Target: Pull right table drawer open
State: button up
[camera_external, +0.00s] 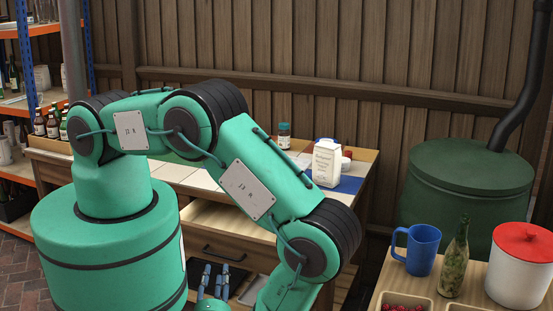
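The wooden table (170,172) stands against the fence, partly hidden behind my arm. Below its top, a drawer (200,240) with a dark bar handle (222,254) looks pulled out, with pale wood showing behind its front. My arm hides its right end and the table front further right, so I cannot tell whether another drawer is there. My gripper (216,282) is at the bottom edge of the picture, below and in front of the handle. Its blue-tipped fingers point up and stand apart, with nothing seen between them. It looks clear of the handle.
A white carton (326,163) and a teal-lidded jar (284,136) stand on the tabletop. At the right, another table holds a blue mug (417,249), a green bottle (456,259) and a red-lidded pot (522,268). A grey tray (252,290) lies below the drawer. Shelves with bottles stand at left.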

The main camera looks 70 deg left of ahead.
aim_at(219, 256)
jog(key=shift+x, duration=3.65)
grip_shut()
